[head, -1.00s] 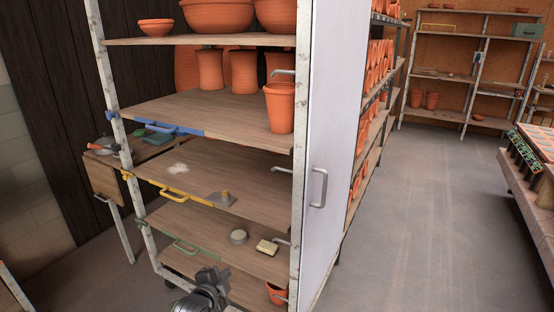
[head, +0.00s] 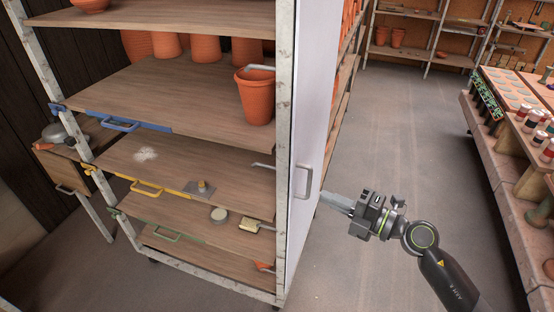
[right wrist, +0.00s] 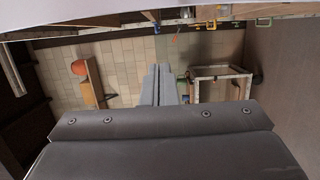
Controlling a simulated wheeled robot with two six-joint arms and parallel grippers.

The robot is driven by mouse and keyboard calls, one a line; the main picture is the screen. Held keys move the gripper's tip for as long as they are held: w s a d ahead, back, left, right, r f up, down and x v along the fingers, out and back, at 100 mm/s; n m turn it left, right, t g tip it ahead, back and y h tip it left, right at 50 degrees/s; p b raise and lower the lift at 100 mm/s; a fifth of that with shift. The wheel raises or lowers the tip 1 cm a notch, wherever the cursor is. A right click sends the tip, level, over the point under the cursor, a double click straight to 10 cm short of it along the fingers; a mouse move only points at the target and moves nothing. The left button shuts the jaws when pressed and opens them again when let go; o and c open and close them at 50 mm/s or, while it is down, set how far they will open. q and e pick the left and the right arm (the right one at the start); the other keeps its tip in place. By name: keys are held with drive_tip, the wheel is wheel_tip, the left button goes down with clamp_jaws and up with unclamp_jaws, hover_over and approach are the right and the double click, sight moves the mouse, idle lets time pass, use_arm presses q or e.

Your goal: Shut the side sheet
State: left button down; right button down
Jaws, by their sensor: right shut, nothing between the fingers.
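The side sheet (head: 308,110) is a tall pale panel along the right side of the near rack, seen at a steep angle in the head view. Its grey bar handle (head: 303,181) stands out from its face near the rack's front post. My right gripper (head: 326,198) is shut and empty. Its fingers point left at the sheet, just right of the handle and slightly lower in the picture; I cannot tell whether they touch. The shut fingers also show in the right wrist view (right wrist: 160,86). My left gripper is not in view.
The near rack's shelves hold a terracotta pot (head: 254,96), a blue handle (head: 122,125), a yellow handle (head: 147,188) and a green handle (head: 166,235). Open floor (head: 400,130) lies right of the rack. A long bench (head: 490,150) with pieces on it stands at the far right.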

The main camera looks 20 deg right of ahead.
drive_tip(key=w+a+p, duration=0.3)
drive_tip(key=w+a, duration=0.1)
drive_tip(key=w, duration=0.6)
drive_tip(key=shift+w+a+p, duration=0.15)
drive_tip(key=shift+w+p, duration=0.1)
drive_tip(key=shift+p, duration=0.1)
